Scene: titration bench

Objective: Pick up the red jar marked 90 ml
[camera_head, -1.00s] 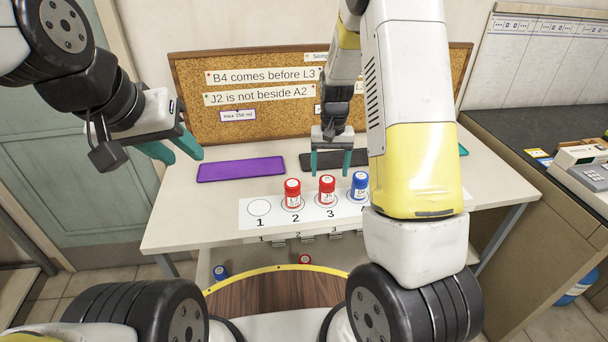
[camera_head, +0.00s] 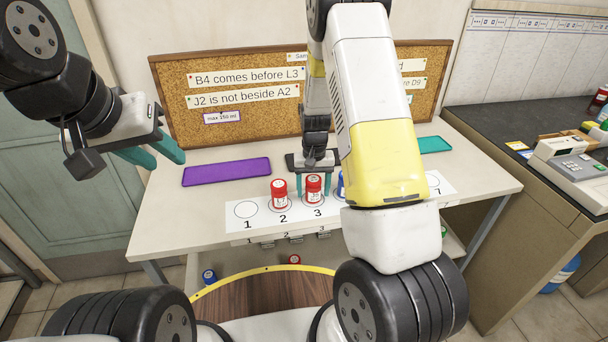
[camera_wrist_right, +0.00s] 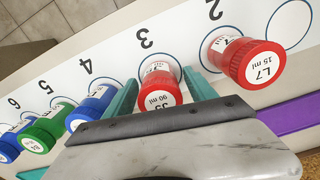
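The red jar marked 90 ml (camera_head: 313,186) stands on spot 3 of the numbered strip. In the right wrist view its white lid label (camera_wrist_right: 158,99) reads 90 ml. My right gripper (camera_head: 314,188) is open, with one teal finger on each side of this jar. In the right wrist view a small gap shows beside the jar, so the fingers (camera_wrist_right: 160,90) do not look closed on it. My left gripper (camera_head: 158,154) is open and empty, raised at the left of the table.
Another red jar (camera_wrist_right: 244,60), marked L7 15 ml, stands close by on spot 2. A blue jar (camera_wrist_right: 91,106), a green jar (camera_wrist_right: 46,130) and another blue jar (camera_wrist_right: 10,146) stand on the other side. Spot 1 (camera_head: 246,209) is empty. A purple mat (camera_head: 226,172) lies behind.

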